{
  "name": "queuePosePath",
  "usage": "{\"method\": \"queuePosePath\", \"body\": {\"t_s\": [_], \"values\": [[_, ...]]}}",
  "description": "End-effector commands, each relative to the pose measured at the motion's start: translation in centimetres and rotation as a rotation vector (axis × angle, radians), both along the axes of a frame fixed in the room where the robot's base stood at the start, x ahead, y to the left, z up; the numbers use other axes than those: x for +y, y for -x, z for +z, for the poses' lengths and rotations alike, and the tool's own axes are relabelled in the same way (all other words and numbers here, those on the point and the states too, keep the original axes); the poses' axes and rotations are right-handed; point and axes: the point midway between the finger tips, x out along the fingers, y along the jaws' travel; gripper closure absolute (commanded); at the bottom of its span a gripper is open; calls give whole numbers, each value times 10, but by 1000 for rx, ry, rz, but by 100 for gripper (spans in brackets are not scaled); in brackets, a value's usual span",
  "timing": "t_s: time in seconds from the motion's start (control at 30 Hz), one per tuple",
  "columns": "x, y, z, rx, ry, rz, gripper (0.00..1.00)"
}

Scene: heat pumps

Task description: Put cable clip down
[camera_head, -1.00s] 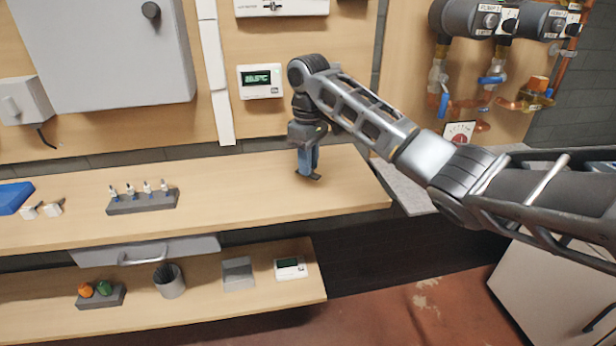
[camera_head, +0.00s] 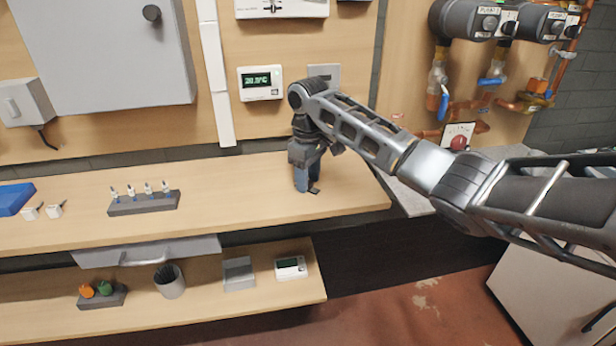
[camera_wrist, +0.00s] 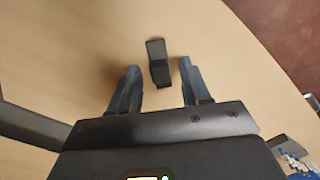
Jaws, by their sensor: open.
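The cable clip (camera_wrist: 158,62) is a small dark, L-shaped piece. In the wrist view it lies on the wooden bench top just beyond and between my fingertips, with a gap to each finger. My gripper (camera_wrist: 158,80) is open, its two blue-grey fingers spread apart and empty. In the head view my gripper (camera_head: 308,188) points down at the bench's right part. The clip (camera_head: 314,190) shows there only as a small dark bit at the fingertips, partly hidden.
The upper bench (camera_head: 240,200) is clear around my gripper. A grey holder (camera_head: 145,205) with several small bottles, white clips (camera_head: 42,211) and a blue tray (camera_head: 14,198) sit to the left. A wall thermostat (camera_head: 260,83) is behind my arm. A lower shelf (camera_head: 215,310) holds other items.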

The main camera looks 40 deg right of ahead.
Motion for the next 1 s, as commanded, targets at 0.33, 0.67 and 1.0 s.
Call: {"method": "queuePosePath", "body": {"t_s": [0.33,0.67,1.0], "values": [[0,-1,24,-3,0,1,53],[-1,-1,93,-3,4,0,53],[0,0,121,0,1,1,53]]}}
